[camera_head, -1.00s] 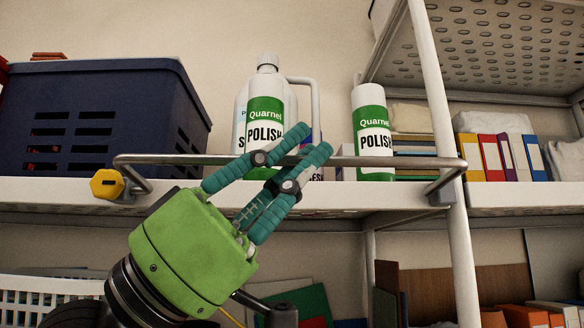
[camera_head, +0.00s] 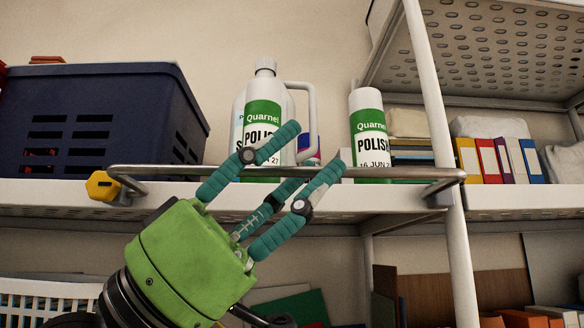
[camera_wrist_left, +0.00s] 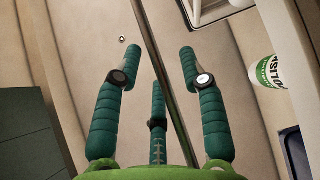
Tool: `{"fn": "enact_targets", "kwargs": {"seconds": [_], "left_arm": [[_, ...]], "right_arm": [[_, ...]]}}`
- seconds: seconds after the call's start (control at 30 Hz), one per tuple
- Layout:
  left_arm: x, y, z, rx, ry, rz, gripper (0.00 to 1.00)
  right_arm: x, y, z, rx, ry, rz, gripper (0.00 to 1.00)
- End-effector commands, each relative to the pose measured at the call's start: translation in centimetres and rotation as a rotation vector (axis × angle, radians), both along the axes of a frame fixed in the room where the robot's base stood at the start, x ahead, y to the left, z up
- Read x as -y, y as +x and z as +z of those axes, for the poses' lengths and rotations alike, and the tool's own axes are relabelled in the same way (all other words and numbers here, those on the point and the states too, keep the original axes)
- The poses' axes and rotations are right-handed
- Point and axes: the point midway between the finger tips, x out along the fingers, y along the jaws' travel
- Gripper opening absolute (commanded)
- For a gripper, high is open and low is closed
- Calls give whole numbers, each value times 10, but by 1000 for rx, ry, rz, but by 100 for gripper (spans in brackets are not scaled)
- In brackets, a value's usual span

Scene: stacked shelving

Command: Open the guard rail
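The guard rail (camera_head: 400,173) is a thin metal bar along the shelf's front edge, with a yellow knob (camera_head: 102,186) at its left end and a bracket at the right post. My left gripper (camera_head: 316,148) has green fingers spread open at the middle of the rail. In the left wrist view the rail (camera_wrist_left: 160,70) runs between the spread fingers (camera_wrist_left: 160,52). The fingers do not close on it; contact cannot be told. My right gripper is not in view.
Behind the rail stand a polish jug (camera_head: 264,105) and a polish bottle (camera_head: 368,130). A dark blue crate (camera_head: 100,100) is at left, colourful binders (camera_head: 490,160) at right. A white upright post (camera_head: 440,110) stands near the rail's right end.

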Motion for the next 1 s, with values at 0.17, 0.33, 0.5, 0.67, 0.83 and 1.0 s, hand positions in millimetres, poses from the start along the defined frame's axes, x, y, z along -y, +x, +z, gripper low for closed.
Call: {"fn": "enact_targets", "kwargs": {"seconds": [0.17, 0.33, 0.5, 0.67, 0.83, 1.0], "left_arm": [[-2, 0, -1, 0, -2, 0, 41], [-16, 0, -16, -1, -1, 3, 41], [-37, -2, -37, -1, 0, 4, 41], [-49, -4, -49, -1, 1, 2, 41], [-53, -4, -53, 0, 0, 0, 41], [-53, -5, -53, 0, 0, 0, 41]], "right_arm": [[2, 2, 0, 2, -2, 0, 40], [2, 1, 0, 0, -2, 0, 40], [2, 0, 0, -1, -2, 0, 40], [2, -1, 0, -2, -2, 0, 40], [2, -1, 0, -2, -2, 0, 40], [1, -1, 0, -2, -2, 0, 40]]}}
